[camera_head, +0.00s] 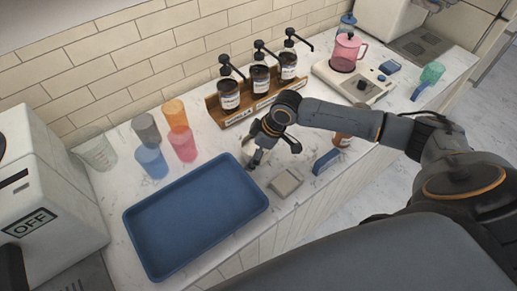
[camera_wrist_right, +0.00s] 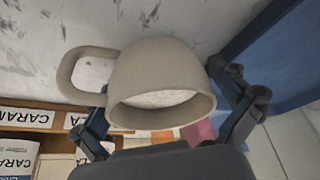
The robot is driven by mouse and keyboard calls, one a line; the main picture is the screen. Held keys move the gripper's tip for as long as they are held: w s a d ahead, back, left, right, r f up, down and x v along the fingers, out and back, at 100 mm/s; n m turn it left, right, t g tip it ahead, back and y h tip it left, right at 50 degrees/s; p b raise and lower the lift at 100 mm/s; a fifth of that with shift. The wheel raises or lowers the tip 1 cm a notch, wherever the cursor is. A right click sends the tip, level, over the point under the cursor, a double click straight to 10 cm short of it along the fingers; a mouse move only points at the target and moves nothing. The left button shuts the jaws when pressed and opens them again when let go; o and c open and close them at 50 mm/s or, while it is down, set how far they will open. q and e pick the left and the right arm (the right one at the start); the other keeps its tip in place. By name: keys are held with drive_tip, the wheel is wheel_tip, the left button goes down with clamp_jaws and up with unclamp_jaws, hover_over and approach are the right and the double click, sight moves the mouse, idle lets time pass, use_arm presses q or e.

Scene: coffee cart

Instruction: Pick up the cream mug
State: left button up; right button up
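The cream mug (camera_head: 247,151) stands at the front of the bottle rack, mostly hidden by my right gripper (camera_head: 263,148) in the head view. In the right wrist view the mug (camera_wrist_right: 162,85) lies between the two fingers of my right gripper (camera_wrist_right: 168,110), its open rim toward the camera and its handle at the left. One finger is on each side of the mug, very close to its wall; I cannot tell whether they press on it or whether the mug is raised. My left gripper is not in view.
A blue tray (camera_head: 195,225) lies just left of the gripper. A wooden rack (camera_head: 236,115) with pump bottles stands behind it. Several coloured cups, including an orange one (camera_head: 175,114), stand at the left. A grey square (camera_head: 286,183) and a blue block (camera_head: 326,161) lie near the front edge.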

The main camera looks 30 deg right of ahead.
drive_tip(key=c, duration=1.1)
drive_tip(key=shift+c, duration=0.3)
drive_tip(key=shift+r, duration=0.15)
